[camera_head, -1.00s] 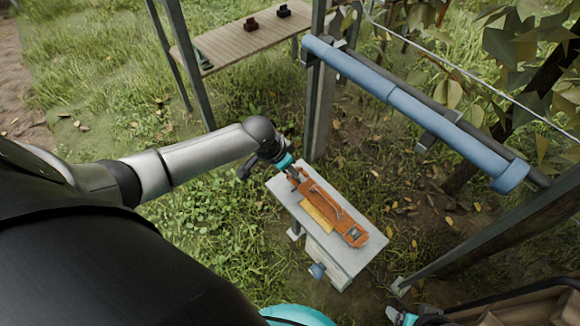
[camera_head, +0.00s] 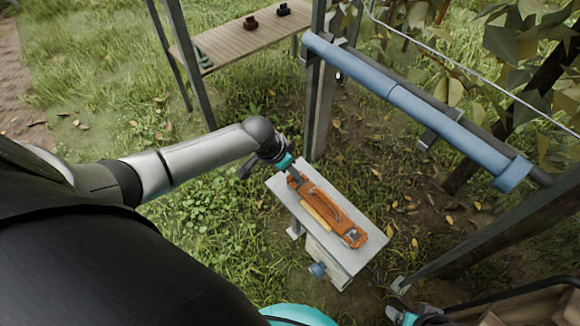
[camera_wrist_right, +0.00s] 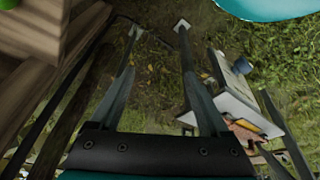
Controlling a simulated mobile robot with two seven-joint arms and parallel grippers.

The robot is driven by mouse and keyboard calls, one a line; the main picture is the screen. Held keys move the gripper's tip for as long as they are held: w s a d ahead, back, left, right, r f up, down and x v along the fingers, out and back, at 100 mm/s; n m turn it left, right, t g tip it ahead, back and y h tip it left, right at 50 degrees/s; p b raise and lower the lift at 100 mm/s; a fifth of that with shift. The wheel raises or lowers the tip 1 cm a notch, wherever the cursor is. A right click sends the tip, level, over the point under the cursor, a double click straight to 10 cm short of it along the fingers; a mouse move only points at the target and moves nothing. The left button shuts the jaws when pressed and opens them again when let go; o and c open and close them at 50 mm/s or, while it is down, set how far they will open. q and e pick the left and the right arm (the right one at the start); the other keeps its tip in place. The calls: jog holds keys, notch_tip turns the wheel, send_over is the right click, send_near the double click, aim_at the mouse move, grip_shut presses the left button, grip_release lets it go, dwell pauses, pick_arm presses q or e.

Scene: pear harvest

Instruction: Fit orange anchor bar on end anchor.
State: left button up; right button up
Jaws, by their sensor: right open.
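The orange anchor bar (camera_head: 322,208), with a raised handle along it, is at the grey bench top (camera_head: 352,262). A yellow strip (camera_head: 315,213) lies along its near side. My left gripper (camera_head: 294,173) is at the bar's upper-left end and its fingertips overlap that end; whether they are closed on it is too small to tell. My right gripper (camera_head: 402,317) is at the bottom edge of the head view. In the right wrist view its two fingers (camera_wrist_right: 157,28) are wide apart with nothing between them. I cannot clearly identify the end anchor.
A blue padded rail (camera_head: 410,105) runs across the upper right, beside a post (camera_head: 321,100). A slatted shelf (camera_head: 240,42) with small dark parts stands at the back. A wooden crate (camera_wrist_right: 45,35) is close to my right gripper. Grass lies left of the bench.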

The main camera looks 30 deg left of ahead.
pick_arm(q)
jog(key=shift+o, duration=1.3)
pick_arm(e)
jog(key=s+d+f+g+p, duration=0.1)
jog(key=s+f+p, duration=0.15)
jog(key=f, duration=0.35)
jog(key=s+d+f+p, duration=0.2)
jog(key=s+f, duration=0.1)
jog(key=f, duration=0.2)
pick_arm(q)
jog(key=p+v, duration=0.4)
jog(key=v, duration=1.1)
pick_arm(e)
jog(key=s+d+f+h, duration=0.1)
jog(key=s+d+f, duration=0.3)
jog(key=s, duration=0.3)
jog(key=shift+s+d, duration=0.3)
jog(key=shift+d, duration=0.25)
pick_arm(q)
jog(key=shift+r, duration=0.15)
